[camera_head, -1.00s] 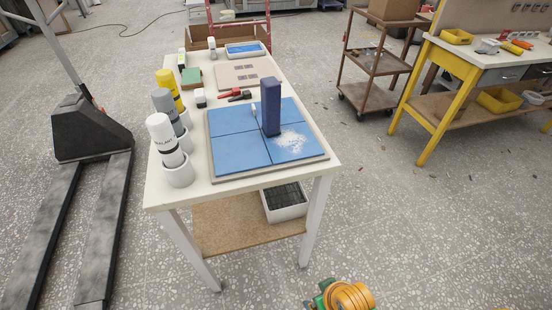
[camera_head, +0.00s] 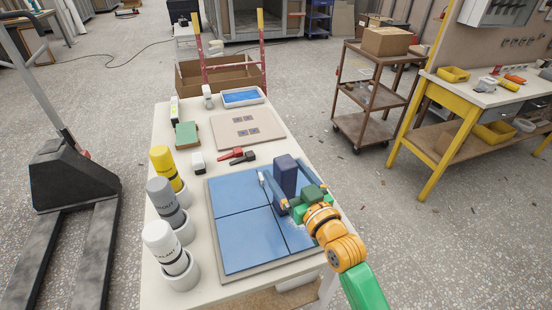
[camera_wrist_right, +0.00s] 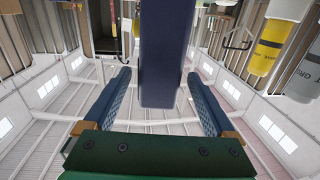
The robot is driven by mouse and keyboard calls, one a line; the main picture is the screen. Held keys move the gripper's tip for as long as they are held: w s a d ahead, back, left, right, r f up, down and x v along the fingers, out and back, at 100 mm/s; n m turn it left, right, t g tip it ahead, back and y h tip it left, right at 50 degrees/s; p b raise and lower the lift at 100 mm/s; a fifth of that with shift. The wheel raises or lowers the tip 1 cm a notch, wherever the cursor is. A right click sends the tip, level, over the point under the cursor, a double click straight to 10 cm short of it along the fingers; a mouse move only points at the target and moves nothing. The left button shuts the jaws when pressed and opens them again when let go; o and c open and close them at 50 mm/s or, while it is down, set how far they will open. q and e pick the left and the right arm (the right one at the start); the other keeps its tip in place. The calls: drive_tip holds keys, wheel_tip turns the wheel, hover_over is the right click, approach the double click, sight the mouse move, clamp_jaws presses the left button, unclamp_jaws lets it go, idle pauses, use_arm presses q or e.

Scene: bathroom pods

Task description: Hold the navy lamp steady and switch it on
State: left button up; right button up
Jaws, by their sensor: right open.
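The navy lamp (camera_head: 284,174) is an upright rectangular block on a blue four-panel board (camera_head: 240,238). My right gripper (camera_head: 290,192) reaches it from the front right, low on the lamp. In the right wrist view, the lamp (camera_wrist_right: 163,50) stands between the two open fingers (camera_wrist_right: 159,80), with a gap on each side. The gripper and arm hide the lamp's lower part in the head view. A thin pale piece (camera_head: 262,178) shows at the lamp's left; I cannot tell whether it is a switch. My left gripper is not in view.
White powder (camera_head: 292,228) lies on the board near my arm. Bottles in white holders, including a yellow one (camera_head: 162,160), line the table's left edge. Red and black clips (camera_head: 238,155) lie behind the board. A pallet jack (camera_head: 65,180) stands left of the table.

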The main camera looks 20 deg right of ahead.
sight(280, 160)
drive_tip(key=shift+w+r, duration=0.3)
drive_tip(key=shift+w, duration=0.05)
drive_tip(key=shift+w+r, duration=0.45)
drive_tip(key=shift+w, duration=0.1)
drive_tip(key=shift+w+a+f, duration=0.15)
drive_tip(key=shift+w, duration=0.4)
drive_tip(key=shift+w+a+f, duration=0.1)
drive_tip(key=shift+w, duration=0.4)
drive_tip(key=shift+w+f, duration=0.2)
drive_tip(key=shift+w, duration=0.2)
drive_tip(key=shift+s, duration=0.1)
drive_tip(key=shift+s+r, duration=0.15)
drive_tip(key=shift+s, duration=0.05)
drive_tip(key=c, duration=0.7)
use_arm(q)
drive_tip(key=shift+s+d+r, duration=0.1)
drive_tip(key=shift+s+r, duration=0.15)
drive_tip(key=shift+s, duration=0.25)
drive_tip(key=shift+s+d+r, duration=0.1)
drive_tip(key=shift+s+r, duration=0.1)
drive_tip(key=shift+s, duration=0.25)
use_arm(e)
clamp_jaws()
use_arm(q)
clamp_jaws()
